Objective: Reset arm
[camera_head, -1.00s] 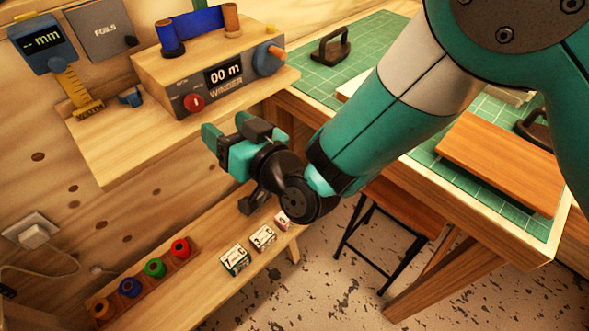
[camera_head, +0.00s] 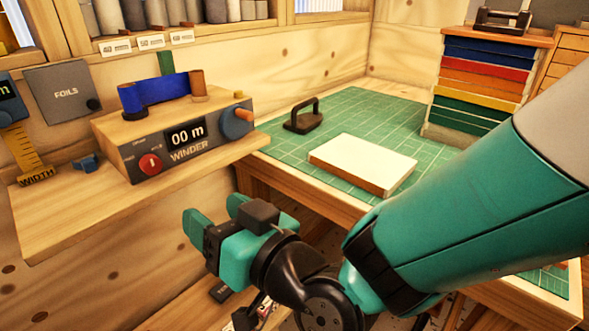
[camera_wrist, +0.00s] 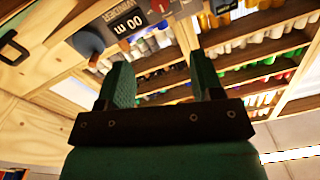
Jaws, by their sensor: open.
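My gripper (camera_head: 212,215) is teal and black. In the head view it is at the lower middle, in front of and below the winder shelf, pointing up and to the left. Its two fingers are apart with nothing between them. In the wrist view the open fingers (camera_wrist: 160,85) point toward shelves of rolls. The winder (camera_head: 185,140) stands on a wooden shelf and its display reads 00 m. It also shows upside down at the top of the wrist view (camera_wrist: 122,22).
A green cutting mat (camera_head: 345,115) covers the bench at right, with a white block (camera_head: 362,162) and a black-handled tool (camera_head: 303,118) on it. A stack of coloured drawers (camera_head: 485,75) stands behind. The wooden shelf's edge (camera_head: 60,238) is close to my gripper.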

